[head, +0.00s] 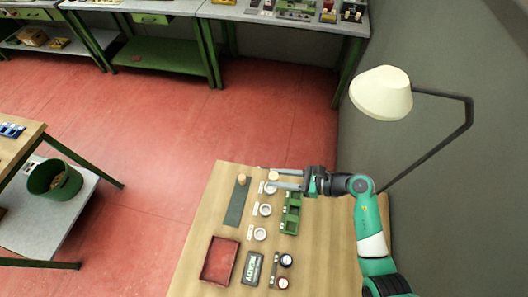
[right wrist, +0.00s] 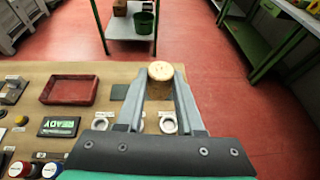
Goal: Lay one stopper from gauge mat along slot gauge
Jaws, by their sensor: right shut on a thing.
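My right gripper (head: 272,179) is shut on a pale tan cork stopper (right wrist: 160,71), held between the fingertips above the table. In the head view the held stopper (head: 273,175) is beside the uppermost white ring. Another stopper (head: 241,180) is at the far end of the dark green gauge mat (head: 236,206). A corner of the mat (right wrist: 119,92) shows left of the fingers in the wrist view. A green slotted block (head: 291,213), perhaps the slot gauge, lies right of the rings. My left gripper is not in view.
Several white rings (head: 260,233) stand in a row between mat and green block. A lamp (head: 381,93) stands at the right.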

